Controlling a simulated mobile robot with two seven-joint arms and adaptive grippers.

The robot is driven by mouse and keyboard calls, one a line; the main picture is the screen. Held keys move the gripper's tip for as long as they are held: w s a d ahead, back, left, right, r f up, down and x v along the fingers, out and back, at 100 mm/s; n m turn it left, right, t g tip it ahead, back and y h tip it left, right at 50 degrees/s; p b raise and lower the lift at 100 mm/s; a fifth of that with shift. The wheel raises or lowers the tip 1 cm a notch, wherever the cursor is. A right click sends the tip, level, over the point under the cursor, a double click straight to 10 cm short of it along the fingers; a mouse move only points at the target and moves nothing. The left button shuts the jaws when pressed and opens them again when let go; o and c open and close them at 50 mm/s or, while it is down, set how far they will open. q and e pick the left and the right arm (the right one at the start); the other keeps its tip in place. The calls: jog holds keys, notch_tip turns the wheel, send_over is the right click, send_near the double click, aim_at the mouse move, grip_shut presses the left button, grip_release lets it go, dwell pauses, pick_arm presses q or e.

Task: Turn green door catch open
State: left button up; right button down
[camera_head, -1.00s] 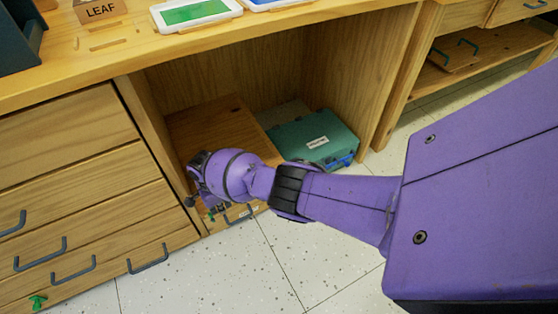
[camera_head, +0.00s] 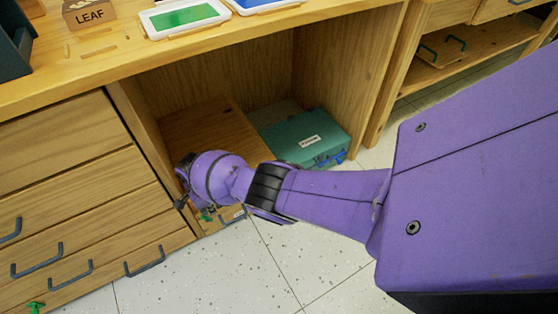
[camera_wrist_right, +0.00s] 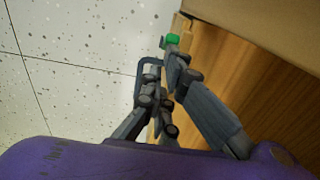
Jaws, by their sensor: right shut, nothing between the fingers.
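A small green catch (camera_head: 207,216) shows at the front of the low wooden door or panel in the open desk bay, partly behind my right arm. In the right wrist view the green catch (camera_wrist_right: 173,39) sits at the wooden edge, just past my right fingertips. My right gripper (camera_wrist_right: 165,62) is shut and empty, with its tips very close to the catch; I cannot tell whether they touch. In the head view my right gripper (camera_head: 184,180) is mostly hidden by its own wrist. A dark handle (camera_head: 232,216) is beside the catch. My left gripper is out of view.
A teal case (camera_head: 300,140) lies at the right of the bay. Drawers with dark handles (camera_head: 145,262) stand on the left, with another green catch (camera_head: 36,307) at the bottom. The speckled floor (camera_head: 280,270) in front is clear. The desktop (camera_head: 110,62) overhangs the bay.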

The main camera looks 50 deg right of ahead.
jog(key=shift+w+a+r, duration=0.3)
jog(key=shift+a+r, duration=0.1)
jog(key=shift+a, duration=0.3)
jog(key=shift+a, duration=0.1)
dwell(1.0)
jog(key=shift+r+p, duration=0.65)
jog(key=shift+r, duration=0.2)
